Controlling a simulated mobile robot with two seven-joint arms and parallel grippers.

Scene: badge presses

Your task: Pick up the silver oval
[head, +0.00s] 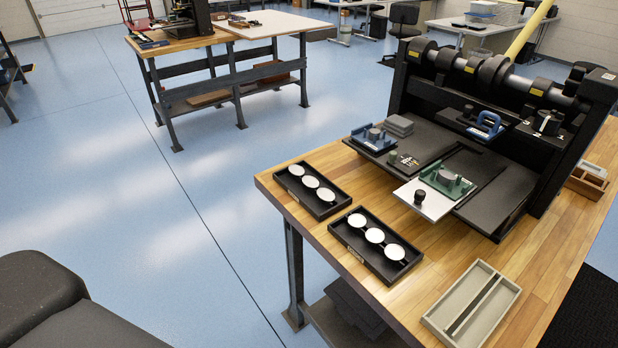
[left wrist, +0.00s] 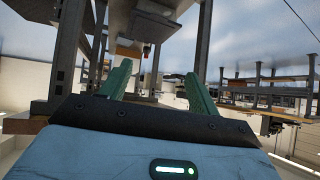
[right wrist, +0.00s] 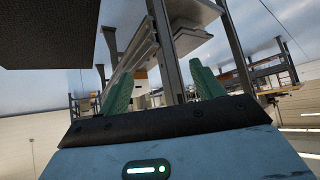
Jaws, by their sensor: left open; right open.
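Two black trays stand on the wooden workbench in the head view, a far one (head: 324,207) and a near one (head: 371,270). Each holds three pale, white-looking discs in a row, such as the far tray's middle disc (head: 311,181) and the near tray's middle disc (head: 375,235). I cannot tell from here which piece is the silver oval. My left gripper (left wrist: 160,86) shows in the left wrist view, green fingers apart with nothing between them. My right gripper (right wrist: 162,84) is also open and empty in the right wrist view. Neither gripper shows in the head view.
A black badge press (head: 420,107) stands at the back of the workbench (head: 545,285), with a blue fixture (head: 372,138) and a green fixture (head: 447,180) on its plates. A grey two-slot tray (head: 472,305) lies at the near right. Open blue floor lies left.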

